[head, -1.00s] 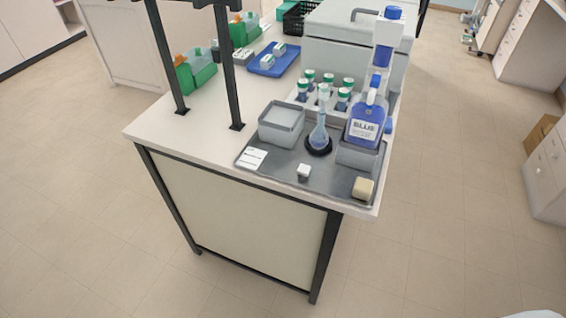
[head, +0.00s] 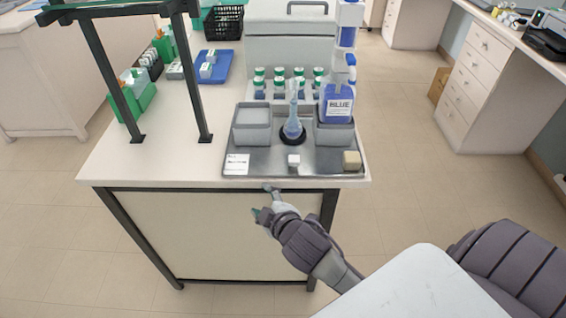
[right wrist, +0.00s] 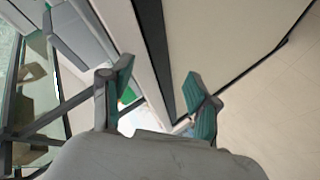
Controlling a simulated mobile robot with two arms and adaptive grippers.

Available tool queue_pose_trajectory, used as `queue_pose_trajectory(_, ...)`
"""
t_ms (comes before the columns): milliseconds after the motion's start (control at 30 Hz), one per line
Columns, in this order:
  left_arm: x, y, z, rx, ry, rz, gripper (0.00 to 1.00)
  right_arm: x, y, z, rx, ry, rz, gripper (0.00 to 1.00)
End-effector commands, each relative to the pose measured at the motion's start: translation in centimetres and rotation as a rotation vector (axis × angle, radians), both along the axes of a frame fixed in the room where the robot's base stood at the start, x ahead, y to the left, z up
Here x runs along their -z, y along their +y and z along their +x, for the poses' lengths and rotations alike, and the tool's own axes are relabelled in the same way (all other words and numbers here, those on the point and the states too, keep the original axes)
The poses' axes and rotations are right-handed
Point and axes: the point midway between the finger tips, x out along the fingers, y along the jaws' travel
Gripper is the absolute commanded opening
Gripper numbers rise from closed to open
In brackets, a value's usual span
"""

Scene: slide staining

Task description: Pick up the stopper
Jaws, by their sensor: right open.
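A small white piece (head: 293,161), which looks like the stopper, sits near the front of the grey metal tray (head: 264,169) at the table's front edge. A glass flask with blue liquid (head: 293,128) stands in a black ring just behind it. My right gripper (head: 264,201) is open and empty, in front of the table edge and below the tray, apart from the white piece. In the right wrist view its two teal-padded fingers (right wrist: 158,70) are spread, and I cannot make out the stopper there. My left gripper is not in view.
A tan block (head: 352,161) and a bottle marked BLUE (head: 338,102) are at the tray's right side, and a grey box (head: 252,125) at its left. Several green-capped bottles (head: 279,84) stand behind. A dark frame (head: 194,75) rises at the left.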

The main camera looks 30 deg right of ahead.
Motion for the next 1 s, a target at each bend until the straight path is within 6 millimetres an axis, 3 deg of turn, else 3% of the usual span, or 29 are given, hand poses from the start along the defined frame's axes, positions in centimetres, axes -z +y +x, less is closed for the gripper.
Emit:
queue_pose_trajectory(267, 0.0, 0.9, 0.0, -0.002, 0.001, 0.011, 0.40, -7.1, 1.9, 3.8, -0.157, -0.277, -0.215, 0.60)
queue_pose_trajectory(367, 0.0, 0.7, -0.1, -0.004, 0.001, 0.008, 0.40, -10.5, 3.1, 4.8, -0.229, -0.407, -0.323, 0.60)
queue_pose_trajectory(500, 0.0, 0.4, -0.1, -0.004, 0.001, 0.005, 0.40, -16.6, 6.0, 5.5, -0.358, -0.651, -0.542, 0.60)
queue_pose_trajectory(633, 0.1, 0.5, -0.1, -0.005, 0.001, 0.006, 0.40, -22.8, 10.4, 4.4, -0.518, -0.966, -0.854, 0.60)
queue_pose_trajectory(733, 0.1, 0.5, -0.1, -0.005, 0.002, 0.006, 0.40, -26.5, 14.9, 1.5, -0.675, -1.282, -1.202, 0.60)
queue_pose_trajectory(833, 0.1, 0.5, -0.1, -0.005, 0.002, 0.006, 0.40, -26.8, 18.6, -2.0, -0.847, -1.596, -1.590, 0.60)
queue_pose_trajectory(900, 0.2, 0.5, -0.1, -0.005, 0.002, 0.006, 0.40, -25.2, 19.9, -4.0, -0.975, -1.794, -1.867, 0.60)
queue_pose_trajectory(967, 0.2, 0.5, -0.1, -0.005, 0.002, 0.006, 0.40, -23.0, 20.0, -5.1, -1.100, -1.946, -2.102, 0.60)
queue_pose_trajectory(1000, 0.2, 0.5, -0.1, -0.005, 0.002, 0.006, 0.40, -21.4, 19.4, -5.4, 1.104, 1.881, 2.085, 0.60)
